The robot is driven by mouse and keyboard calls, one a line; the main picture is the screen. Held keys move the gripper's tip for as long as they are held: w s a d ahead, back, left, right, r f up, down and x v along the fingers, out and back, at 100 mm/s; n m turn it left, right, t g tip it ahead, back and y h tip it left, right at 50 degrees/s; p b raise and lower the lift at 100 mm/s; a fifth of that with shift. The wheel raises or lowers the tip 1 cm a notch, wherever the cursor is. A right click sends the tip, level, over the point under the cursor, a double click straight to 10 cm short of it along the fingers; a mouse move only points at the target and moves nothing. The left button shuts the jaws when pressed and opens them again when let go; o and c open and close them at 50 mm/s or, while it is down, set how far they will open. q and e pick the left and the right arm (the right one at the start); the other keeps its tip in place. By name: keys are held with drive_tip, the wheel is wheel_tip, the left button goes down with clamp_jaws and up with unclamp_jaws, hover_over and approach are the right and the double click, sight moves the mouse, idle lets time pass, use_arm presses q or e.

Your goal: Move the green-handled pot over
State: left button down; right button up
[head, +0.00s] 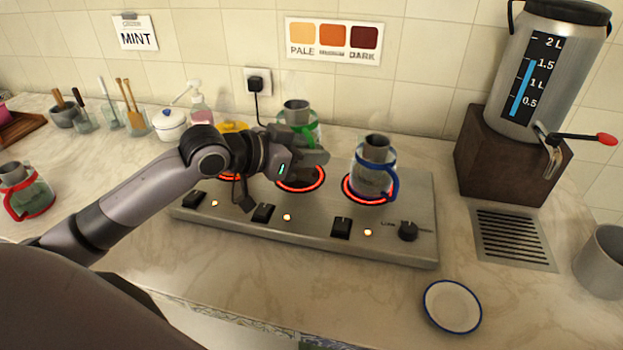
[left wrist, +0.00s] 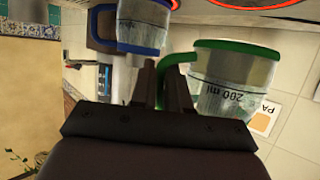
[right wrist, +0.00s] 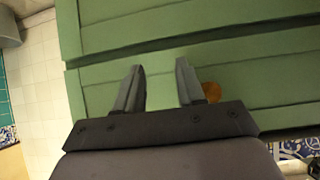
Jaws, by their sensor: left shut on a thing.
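The green-handled pot (head: 297,110), glass with a grey neck, is behind my left gripper (head: 312,158) in the head view. The gripper hides its lower part, so I cannot tell its height above the stove. In the left wrist view, the left gripper (left wrist: 165,86) is shut on the green handle, with the pot's glass body (left wrist: 222,92) to the right, marked 200 ml. The middle burner (head: 300,181) glows, and its centre shows bare in front of the pot. My right gripper (right wrist: 160,88) is open and empty before a green slatted front (right wrist: 190,65).
The blue-handled pot (head: 373,178) stands on the right burner. Something yellow (head: 233,127) shows behind my left arm. A red-handled pot (head: 27,195) stands far left. The samovar (head: 545,75) is at right; a blue-rimmed saucer (head: 452,306) lies at front. Counter left of the saucer is clear.

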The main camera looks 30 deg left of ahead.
use_arm(q)
drive_tip(key=shift+f, duration=2.65)
drive_tip(key=shift+f, duration=0.1)
drive_tip(key=c, duration=1.1)
unclamp_jaws()
drive_tip(key=shift+f, duration=0.1)
drive_tip(key=shift+r, duration=0.2)
drive_tip(key=v, duration=0.7)
drive_tip(key=shift+s+a+f+b, duration=0.1)
drive_tip(key=shift+b, duration=0.25)
drive_tip(key=shift+v, duration=2.4)
